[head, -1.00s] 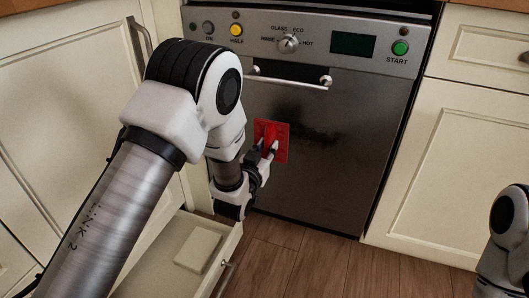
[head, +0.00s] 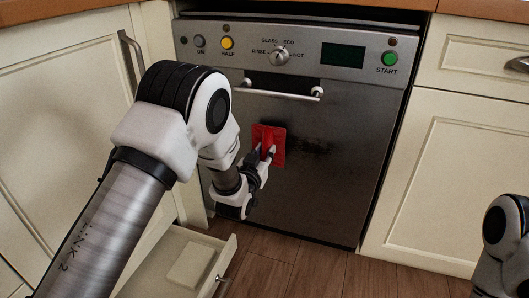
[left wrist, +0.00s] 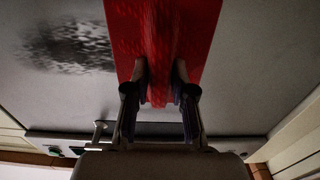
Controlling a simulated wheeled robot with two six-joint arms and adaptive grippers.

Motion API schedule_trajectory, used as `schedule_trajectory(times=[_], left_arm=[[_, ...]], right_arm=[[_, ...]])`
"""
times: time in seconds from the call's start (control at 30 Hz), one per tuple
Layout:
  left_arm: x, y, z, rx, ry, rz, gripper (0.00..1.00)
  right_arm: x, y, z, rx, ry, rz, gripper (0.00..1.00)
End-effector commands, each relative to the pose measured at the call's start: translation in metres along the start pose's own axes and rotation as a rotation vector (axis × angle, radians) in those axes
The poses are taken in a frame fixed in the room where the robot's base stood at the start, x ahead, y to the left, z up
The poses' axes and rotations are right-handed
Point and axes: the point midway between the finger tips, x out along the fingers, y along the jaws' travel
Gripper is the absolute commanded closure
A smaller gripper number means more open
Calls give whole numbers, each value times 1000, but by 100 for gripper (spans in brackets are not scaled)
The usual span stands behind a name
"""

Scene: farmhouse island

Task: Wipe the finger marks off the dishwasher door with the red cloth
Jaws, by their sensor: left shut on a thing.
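The dishwasher door (head: 330,195) is dark brushed metal, closed and upright under its control panel. A dark smudged patch of marks (head: 318,147) is on it, just right of the cloth; it also shows at the upper left in the left wrist view (left wrist: 72,46). My left gripper (head: 267,154) is shut on the red cloth (head: 278,133), pinching a fold at its middle. The cloth is spread flat at the door, below the handle; whether it presses firmly I cannot tell. Both fingers show in the left wrist view (left wrist: 159,85). My right gripper is out of view; only part of that arm shows.
The door's bar handle (head: 285,91) sticks out above the cloth. An open drawer (head: 215,270) with a pale block (head: 190,262) inside juts out at the lower left, under my left arm. Cream cabinets (head: 447,185) flank the dishwasher. The door's right half is clear.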

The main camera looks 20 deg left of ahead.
Motion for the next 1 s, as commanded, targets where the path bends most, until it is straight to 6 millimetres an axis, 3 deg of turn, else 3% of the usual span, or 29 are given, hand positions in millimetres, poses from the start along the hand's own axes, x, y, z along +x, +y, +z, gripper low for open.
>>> schedule_trajectory(times=[1.0], left_arm=[[18, 2, 0, 1, 0, 1, 100]], right_arm=[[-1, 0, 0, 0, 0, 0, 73]])
